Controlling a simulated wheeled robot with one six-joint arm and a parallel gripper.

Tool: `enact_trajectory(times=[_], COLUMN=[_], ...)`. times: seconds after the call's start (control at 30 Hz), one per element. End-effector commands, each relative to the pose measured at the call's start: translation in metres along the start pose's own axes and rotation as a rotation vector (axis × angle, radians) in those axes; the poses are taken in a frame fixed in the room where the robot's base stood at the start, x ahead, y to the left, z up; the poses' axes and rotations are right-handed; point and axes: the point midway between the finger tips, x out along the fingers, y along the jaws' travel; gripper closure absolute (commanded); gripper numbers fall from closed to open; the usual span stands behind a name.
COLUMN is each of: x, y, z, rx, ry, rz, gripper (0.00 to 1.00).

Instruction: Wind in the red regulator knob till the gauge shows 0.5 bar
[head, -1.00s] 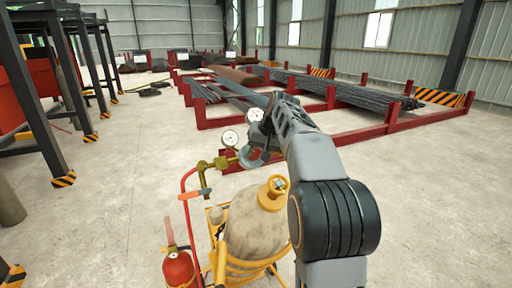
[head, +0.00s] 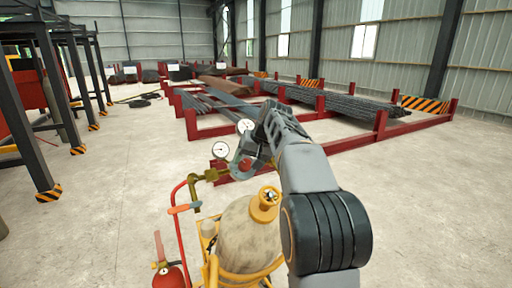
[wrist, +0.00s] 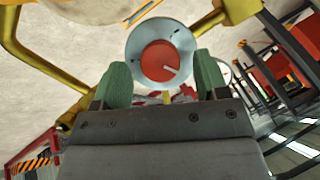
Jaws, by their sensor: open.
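The red regulator knob (wrist: 160,61) is in the wrist view, round, with a short white mark pointing to the lower right, in front of a grey-blue disc (wrist: 136,48). My gripper (wrist: 160,64) is open, its green-padded fingers on either side of the knob in the picture, with gaps showing; I see no contact. In the head view my gripper (head: 243,166) is at the right end of the brass regulator (head: 211,175) and mostly hides the knob. Two white dial gauges, one on the left (head: 220,150) and one on the right (head: 245,126), show there; their readings are too small to tell.
A tan gas cylinder (head: 248,238) with a yellow valve cap (head: 265,204) stands below on a yellow cart. A red fire extinguisher (head: 169,276) and a red hose (head: 179,225) are at its left. Red rebar racks (head: 381,127) stand behind.

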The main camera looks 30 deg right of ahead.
Motion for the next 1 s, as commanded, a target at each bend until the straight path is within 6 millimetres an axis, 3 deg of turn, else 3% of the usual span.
enact_trajectory(times=[0.4,0.6,1.0], x=[-0.084,-0.112,-0.127], y=[0.000,0.000,0.000], z=[-0.001,0.000,0.000], rx=[0.000,0.001,0.000], ry=[0.004,0.000,-0.001], rz=[0.001,0.000,-0.001], gripper=[0.33,0.33,0.33])
